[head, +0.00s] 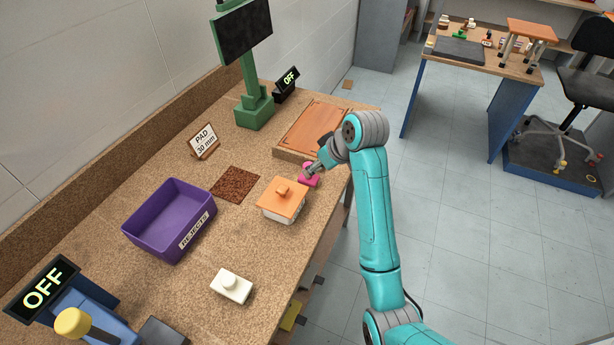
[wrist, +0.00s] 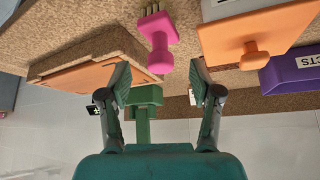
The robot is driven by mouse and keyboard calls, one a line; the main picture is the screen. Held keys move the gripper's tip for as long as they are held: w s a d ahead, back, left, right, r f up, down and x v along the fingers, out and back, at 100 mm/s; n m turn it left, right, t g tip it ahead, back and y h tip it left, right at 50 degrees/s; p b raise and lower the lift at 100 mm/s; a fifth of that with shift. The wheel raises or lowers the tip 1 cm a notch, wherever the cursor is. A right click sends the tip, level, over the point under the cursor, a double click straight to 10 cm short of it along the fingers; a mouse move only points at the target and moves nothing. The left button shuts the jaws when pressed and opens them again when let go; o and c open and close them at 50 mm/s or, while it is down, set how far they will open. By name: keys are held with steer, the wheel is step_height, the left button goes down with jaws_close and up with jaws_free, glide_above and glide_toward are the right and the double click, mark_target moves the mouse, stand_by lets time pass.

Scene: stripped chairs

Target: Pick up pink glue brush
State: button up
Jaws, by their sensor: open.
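The pink glue brush (head: 310,181) is on the bench near its right edge, between the orange-lidded box and the wooden board. In the head view my gripper (head: 316,168) is right at it and partly hides it. In the wrist view the pink brush (wrist: 158,42) shows whole, with a broad end and a narrower end. There my gripper (wrist: 160,80) is open and empty, with its fingers spread. The brush lies beyond the fingertips, roughly centred between them. I cannot tell the exact gap.
The orange-lidded white box (head: 282,199) stands close to the left of the brush. The wooden board (head: 311,128) lies behind it. A purple REJECTS bin (head: 170,221), a brown pad (head: 235,184) and a white block (head: 231,287) stand farther left or nearer. Open bench lies between them.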

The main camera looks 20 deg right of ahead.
steer(key=shift+x, duration=3.1)
steer(key=shift+w+a+r, duration=0.1)
steer(key=shift+w, duration=0.05)
jaws_close()
